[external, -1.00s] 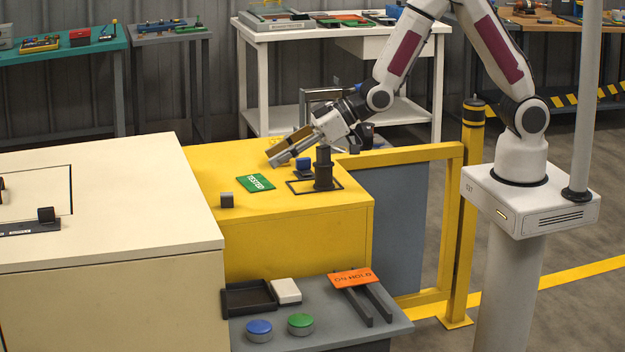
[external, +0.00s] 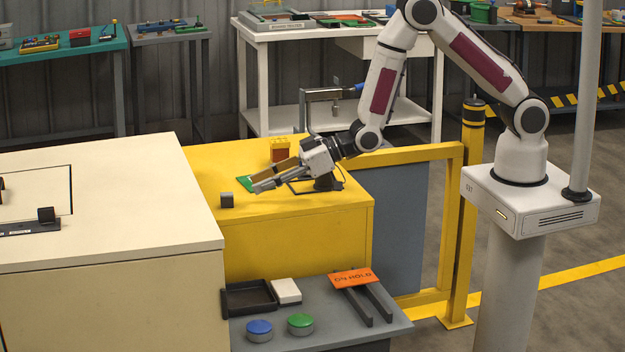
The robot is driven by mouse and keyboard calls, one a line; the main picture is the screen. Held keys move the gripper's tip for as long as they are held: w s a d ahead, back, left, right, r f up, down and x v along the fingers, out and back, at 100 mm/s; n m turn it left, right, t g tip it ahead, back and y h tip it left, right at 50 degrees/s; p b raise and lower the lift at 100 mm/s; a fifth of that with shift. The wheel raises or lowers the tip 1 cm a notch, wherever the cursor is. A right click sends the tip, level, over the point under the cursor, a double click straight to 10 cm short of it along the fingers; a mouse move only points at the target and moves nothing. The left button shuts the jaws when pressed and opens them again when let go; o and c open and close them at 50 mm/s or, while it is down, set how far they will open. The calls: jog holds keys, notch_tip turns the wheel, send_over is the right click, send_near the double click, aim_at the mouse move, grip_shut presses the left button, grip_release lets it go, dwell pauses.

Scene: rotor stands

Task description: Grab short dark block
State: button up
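A short dark block (external: 227,200) with a lighter top stands near the left front edge of the yellow table (external: 290,215). My gripper (external: 262,180) is low over the table, to the right of and behind this block and apart from it. Its fingers point left toward the block. They look spread with nothing between them, so it appears open. Another small dark block (external: 46,214) is on the cream cabinet at the left.
A dark round post base (external: 326,184) stands right under my wrist. A green sign (external: 244,183) lies partly hidden behind the fingers. A yellow and red object (external: 280,150) stands behind. The cream cabinet (external: 110,220) rises higher at the left.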

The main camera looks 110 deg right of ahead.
aim_at(232, 193)
jog(key=shift+w, duration=0.1)
jog(key=shift+x, duration=1.2)
jog(key=shift+w, duration=0.1)
jog(key=shift+x, duration=2.5)
jog(key=shift+d, duration=0.1)
grip_shut()
